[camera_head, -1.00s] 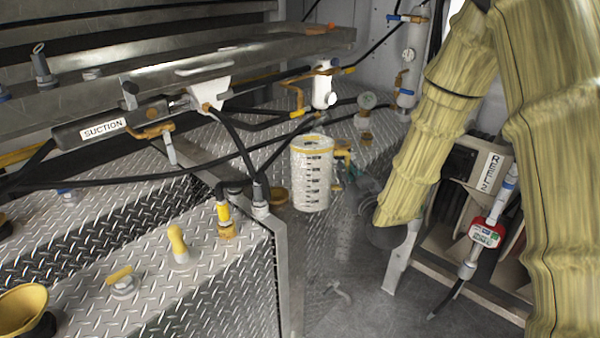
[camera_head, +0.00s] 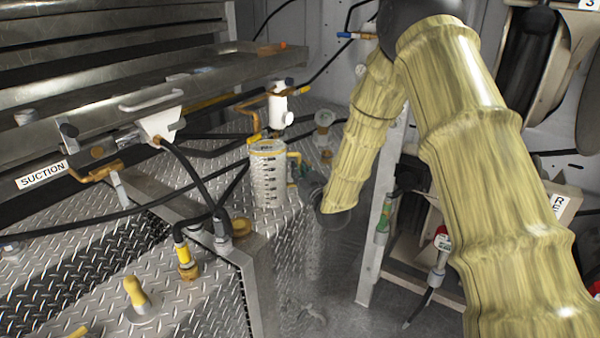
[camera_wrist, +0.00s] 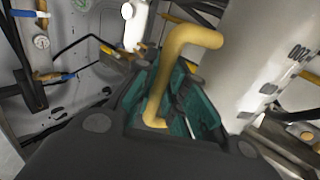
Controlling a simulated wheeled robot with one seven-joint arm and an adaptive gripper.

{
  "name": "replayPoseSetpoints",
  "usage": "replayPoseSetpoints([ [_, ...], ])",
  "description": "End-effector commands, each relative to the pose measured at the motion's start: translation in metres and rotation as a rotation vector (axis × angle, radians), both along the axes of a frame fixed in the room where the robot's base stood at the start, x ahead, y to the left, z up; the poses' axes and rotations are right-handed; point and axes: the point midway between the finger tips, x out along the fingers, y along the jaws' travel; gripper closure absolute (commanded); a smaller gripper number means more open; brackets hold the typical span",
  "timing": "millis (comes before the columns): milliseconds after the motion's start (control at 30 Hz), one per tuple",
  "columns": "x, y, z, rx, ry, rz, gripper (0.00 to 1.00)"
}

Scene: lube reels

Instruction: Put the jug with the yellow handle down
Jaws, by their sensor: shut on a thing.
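The jug (camera_head: 268,180) is white with dark scale marks and a yellow rim. It looks upright in the head view, in front of a white valve body. The jug's white wall (camera_wrist: 262,60) fills the upper right there. Whether the jug's base touches the tread plate is unclear.
Tread-plate deck (camera_head: 70,290) lies left, with a yellow-capped fitting (camera_head: 136,293) and black hoses. The white valve (camera_head: 285,105) stands close behind the jug. A metal post (camera_head: 375,225) and reels are right. Some tread plate around the jug looks bare.

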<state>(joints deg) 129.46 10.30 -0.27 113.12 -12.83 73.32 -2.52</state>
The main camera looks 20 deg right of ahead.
Motion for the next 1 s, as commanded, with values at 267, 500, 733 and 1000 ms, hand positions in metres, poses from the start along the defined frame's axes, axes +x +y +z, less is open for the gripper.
replayPoseSetpoints([
  [267, 0.032, -0.005, -0.001, 0.001, -0.004, -0.001, 1.00],
  [500, 0.041, -0.006, -0.001, 0.001, -0.004, -0.002, 1.00],
  [733, 0.043, -0.008, -0.020, 0.001, 0.000, -0.003, 1.00],
  [1000, 0.043, -0.008, -0.037, 0.001, -0.004, -0.003, 1.00],
])
